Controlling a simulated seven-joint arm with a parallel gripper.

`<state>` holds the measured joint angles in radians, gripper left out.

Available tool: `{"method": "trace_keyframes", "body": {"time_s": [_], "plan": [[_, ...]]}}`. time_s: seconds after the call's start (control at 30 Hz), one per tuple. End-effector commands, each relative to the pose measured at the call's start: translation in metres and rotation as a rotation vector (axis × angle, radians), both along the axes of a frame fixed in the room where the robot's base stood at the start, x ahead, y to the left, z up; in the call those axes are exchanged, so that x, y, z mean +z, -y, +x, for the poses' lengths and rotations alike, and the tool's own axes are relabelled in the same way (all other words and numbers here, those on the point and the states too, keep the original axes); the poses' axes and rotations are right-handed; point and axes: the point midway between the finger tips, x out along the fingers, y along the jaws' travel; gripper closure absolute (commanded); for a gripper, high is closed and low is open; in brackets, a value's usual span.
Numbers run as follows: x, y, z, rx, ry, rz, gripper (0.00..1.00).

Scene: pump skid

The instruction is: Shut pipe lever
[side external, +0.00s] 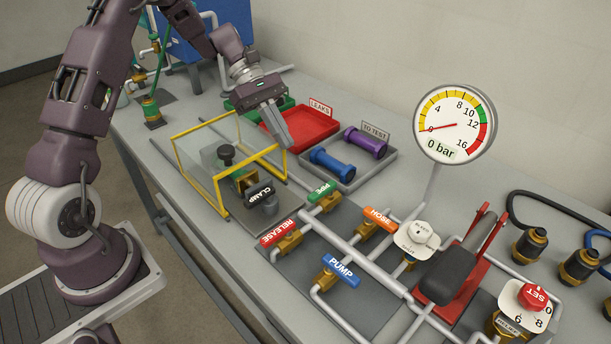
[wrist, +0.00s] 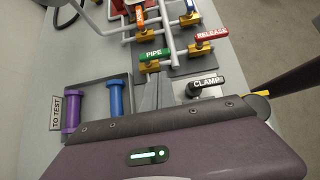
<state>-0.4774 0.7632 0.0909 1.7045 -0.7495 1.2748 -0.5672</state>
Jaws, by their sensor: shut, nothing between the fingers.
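The pipe lever is a green handle (side external: 321,196) marked PIPE on a brass valve, on the grey pipe manifold in the middle of the table. In the side view it runs from lower left to upper right, at an angle to the orange HOSE handle. In the wrist view, the green handle (wrist: 153,55) lies crosswise just beyond my fingertips. My gripper (side external: 287,140) is shut and empty, above the table and up-left of the lever, apart from it. Its fingers also show in the wrist view (wrist: 156,88). I cannot tell the exact height gap.
Close by are the red RELEASE lever (side external: 277,233), orange HOSE lever (side external: 380,218), blue PUMP lever (side external: 341,271) and black CLAMP handle (side external: 259,195). A clear guard with a yellow frame (side external: 215,190) stands left. A tray (side external: 383,165) holds blue and purple cylinders.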

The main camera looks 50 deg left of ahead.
Motion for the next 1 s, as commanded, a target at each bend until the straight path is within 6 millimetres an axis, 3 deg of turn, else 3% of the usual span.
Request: {"method": "trace_keyframes", "body": {"time_s": [0.27, 0.7, 1.0], "plan": [[-0.002, 0.003, -0.001, -0.005, 0.001, 0.000, 1.00], [-0.057, 0.059, -0.001, -0.006, 0.001, 0.001, 1.00], [-0.070, 0.072, -0.001, -0.006, 0.004, 0.002, 1.00]]}}
